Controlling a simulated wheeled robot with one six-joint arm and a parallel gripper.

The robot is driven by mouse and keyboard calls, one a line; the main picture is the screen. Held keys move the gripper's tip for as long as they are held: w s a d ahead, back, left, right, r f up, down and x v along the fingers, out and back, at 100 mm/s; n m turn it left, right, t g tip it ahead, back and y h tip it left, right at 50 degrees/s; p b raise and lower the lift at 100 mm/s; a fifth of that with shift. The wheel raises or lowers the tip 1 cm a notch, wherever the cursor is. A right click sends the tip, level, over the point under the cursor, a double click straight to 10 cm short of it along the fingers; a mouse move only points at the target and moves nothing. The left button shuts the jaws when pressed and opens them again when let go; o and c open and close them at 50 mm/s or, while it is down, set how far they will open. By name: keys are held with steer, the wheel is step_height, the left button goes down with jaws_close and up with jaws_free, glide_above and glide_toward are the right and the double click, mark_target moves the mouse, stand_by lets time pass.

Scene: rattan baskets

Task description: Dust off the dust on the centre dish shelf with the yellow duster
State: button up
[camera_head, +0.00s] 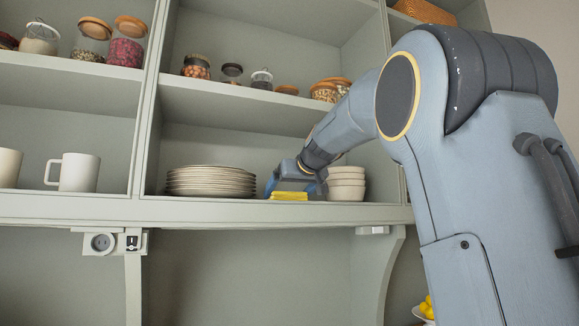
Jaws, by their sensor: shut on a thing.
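The yellow duster (289,196) is at the front of the centre dish shelf (233,213). My gripper (284,188) is shut on it from above and behind. The duster sits low, at or just above the shelf surface; I cannot tell if it touches. It is between a stack of plates (211,182) on the left and a stack of bowls (346,184) on the right. No dust can be made out on the shelf at this size.
White mugs (79,172) stand in the left compartment. Glass jars (196,67) with lids line the shelf above. A shelf divider (147,110) stands left of the plates. A socket (101,243) is fixed below the shelf. Yellow fruit (428,308) shows at the lower right.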

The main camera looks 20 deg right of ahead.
step_height(320, 180, up, 3)
steer(key=shift+s+d+f+p, duration=0.1)
steer(key=shift+d+p, duration=0.05)
steer(key=shift+p, duration=0.55)
step_height(320, 180, up, 5)
steer(key=p, duration=0.4)
